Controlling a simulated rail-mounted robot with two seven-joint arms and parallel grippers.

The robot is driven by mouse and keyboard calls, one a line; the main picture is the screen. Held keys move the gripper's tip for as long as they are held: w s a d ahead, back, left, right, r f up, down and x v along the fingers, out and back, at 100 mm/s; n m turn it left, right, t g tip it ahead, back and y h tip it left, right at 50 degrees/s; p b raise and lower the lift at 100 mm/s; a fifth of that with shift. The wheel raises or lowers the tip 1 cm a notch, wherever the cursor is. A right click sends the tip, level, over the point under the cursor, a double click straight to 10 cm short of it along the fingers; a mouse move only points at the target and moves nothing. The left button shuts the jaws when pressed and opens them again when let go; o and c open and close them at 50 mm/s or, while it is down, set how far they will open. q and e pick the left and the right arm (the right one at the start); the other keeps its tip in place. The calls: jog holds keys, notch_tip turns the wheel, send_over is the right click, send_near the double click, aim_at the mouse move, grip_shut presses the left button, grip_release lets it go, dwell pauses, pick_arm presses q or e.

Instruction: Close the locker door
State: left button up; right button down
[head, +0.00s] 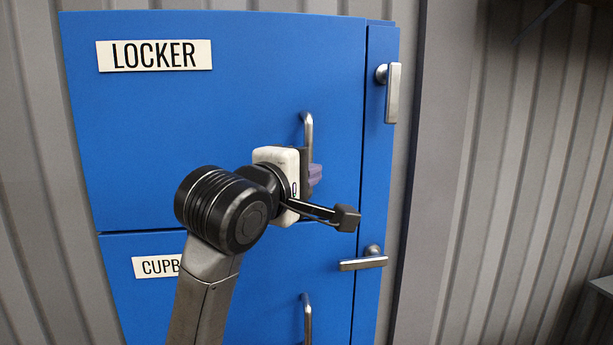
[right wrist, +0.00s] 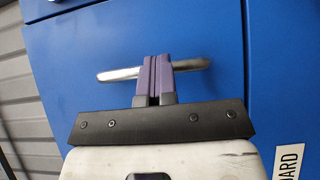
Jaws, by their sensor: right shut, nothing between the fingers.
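The blue locker door (head: 230,110) bears a white LOCKER sign (head: 155,55) and a metal bar handle (head: 308,128). It looks about flush with the blue frame strip at its right; a small gap cannot be ruled out. My right gripper (head: 315,176) is in front of the door's lower right part, by the handle. In the right wrist view, the purple fingers (right wrist: 153,76) are pressed together and empty, overlapping the middle of the handle (right wrist: 118,74). Whether they touch the handle or door is unclear. My left gripper is not in view.
A lever latch (head: 393,92) stands vertical on the right strip beside the locker door. Below is a cupboard door (head: 250,275) with its own handle (head: 308,318) and a horizontal latch (head: 363,262). Grey corrugated walls flank the cabinet.

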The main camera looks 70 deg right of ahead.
jog(key=s+a+b, duration=0.2)
jog(key=s+a, duration=0.4)
jog(key=a, duration=0.5)
jog(key=shift+s+a, duration=0.2)
jog(key=shift+s, duration=0.15)
jog(key=shift+r, duration=0.1)
